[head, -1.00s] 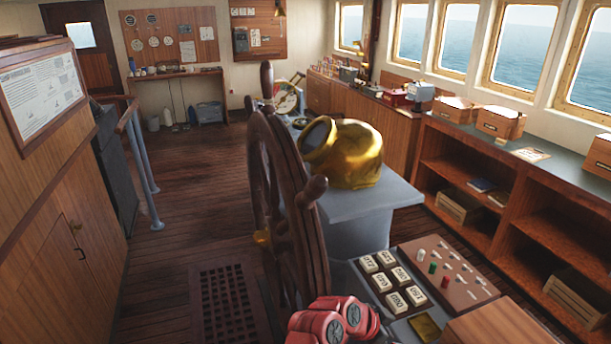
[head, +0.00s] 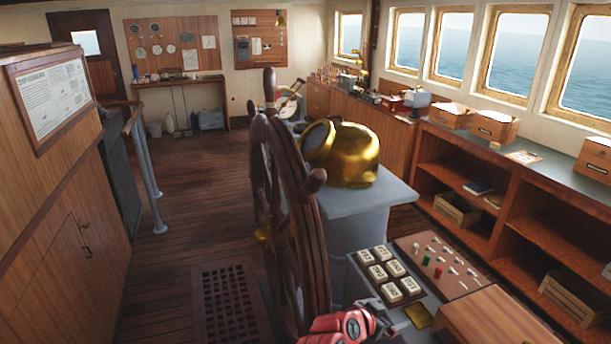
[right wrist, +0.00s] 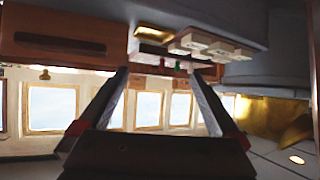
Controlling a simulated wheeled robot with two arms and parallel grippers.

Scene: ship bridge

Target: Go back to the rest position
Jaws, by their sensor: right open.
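My right arm's red wrist shows at the bottom edge of the head view. My right gripper (head: 388,322) is beside it, close to the near side of the button console and partly cut off by the frame edge. In the right wrist view its two dark fingers (right wrist: 160,72) stand well apart with nothing between them, so it is open and empty. That view is turned over, with the console at the top. My left gripper is in neither view.
The wooden ship's wheel (head: 283,200) stands left of my right gripper. The button console (head: 421,316) and a wooden box (head: 482,318) are close by on its right. A brass instrument (head: 352,158) sits on a grey pedestal behind. Shelves (head: 520,205) line the right wall. Floor is clear at left.

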